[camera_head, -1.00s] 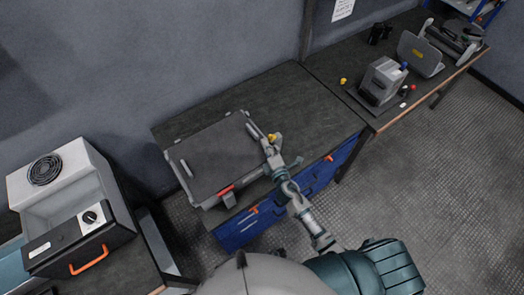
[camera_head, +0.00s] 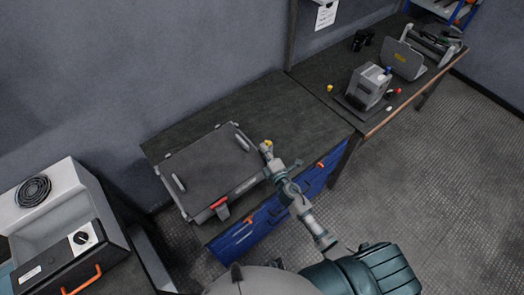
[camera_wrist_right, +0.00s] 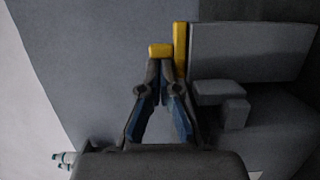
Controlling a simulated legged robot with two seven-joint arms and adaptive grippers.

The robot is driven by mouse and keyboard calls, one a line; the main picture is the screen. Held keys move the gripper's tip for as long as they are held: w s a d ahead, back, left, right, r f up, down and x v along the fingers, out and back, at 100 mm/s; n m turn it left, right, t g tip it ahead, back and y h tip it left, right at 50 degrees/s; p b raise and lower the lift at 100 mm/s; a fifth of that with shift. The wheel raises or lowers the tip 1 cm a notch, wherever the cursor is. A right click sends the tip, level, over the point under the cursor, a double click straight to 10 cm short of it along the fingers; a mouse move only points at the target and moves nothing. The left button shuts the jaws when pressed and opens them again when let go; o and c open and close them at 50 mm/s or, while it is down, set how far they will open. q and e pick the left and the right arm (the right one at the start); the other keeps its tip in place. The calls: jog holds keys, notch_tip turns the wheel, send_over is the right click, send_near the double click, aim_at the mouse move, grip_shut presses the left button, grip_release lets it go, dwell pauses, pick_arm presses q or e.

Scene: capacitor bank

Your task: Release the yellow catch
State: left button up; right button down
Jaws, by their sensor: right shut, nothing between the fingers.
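The yellow catch (camera_head: 268,143) is a small yellow piece at the right side of a grey lidded case (camera_head: 213,163) on the dark bench. In the right wrist view it shows as a short yellow block (camera_wrist_right: 160,50) beside an upright yellow strip (camera_wrist_right: 180,47). My right gripper (camera_head: 265,150) is at the catch. In the wrist view its fingertips (camera_wrist_right: 160,67) are together just below the yellow block, with nothing held between them. Whether the tips touch the block is hard to tell. My left gripper is not in view.
The case has grey handles and a red latch (camera_head: 219,203) at its front. Blue panels (camera_head: 240,238) hang below the bench edge. A grey device (camera_head: 368,88) with small coloured parts stands on the bench at right. A white-and-black unit (camera_head: 60,225) is at left. Bench behind the case is clear.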

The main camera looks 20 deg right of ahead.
jog(key=shift+d, duration=0.2)
jog(key=s, duration=1.2)
jog(key=shift+d, duration=0.35)
jog(key=shift+d, duration=0.2)
